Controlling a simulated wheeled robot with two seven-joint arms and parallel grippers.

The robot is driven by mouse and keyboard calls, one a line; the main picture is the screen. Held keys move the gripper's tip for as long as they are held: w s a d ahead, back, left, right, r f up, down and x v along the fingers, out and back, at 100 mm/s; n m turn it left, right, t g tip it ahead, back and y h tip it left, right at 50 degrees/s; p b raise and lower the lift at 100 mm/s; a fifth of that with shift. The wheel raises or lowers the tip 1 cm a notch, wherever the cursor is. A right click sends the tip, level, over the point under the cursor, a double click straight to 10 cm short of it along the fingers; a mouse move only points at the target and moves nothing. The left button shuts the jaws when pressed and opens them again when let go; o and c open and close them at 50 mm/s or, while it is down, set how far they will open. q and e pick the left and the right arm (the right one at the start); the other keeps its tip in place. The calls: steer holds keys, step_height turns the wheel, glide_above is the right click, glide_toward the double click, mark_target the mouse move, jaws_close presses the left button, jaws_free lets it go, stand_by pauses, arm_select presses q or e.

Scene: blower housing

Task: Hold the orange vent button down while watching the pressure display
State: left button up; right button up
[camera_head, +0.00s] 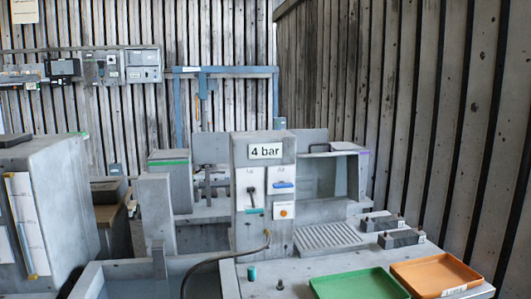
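A grey upright panel (248,222) stands near the middle of the view. The pressure display (265,151) at its top reads "4 bar". The orange vent button (284,211) is a small round spot on a white plate, low on the panel's right side. Nothing covers it, and whether it is pressed in cannot be told. Above it is a white plate with a blue handle (283,185). To the left is a white plate with a dark lever (251,189). Neither of my grippers is in view.
A dark hose (212,261) curves from the panel's foot to the lower left. A green tray (358,284) and an orange tray (436,274) lie at front right. Two grey blocks (401,238) (382,222) sit behind them. A grey cabinet (62,200) stands at left.

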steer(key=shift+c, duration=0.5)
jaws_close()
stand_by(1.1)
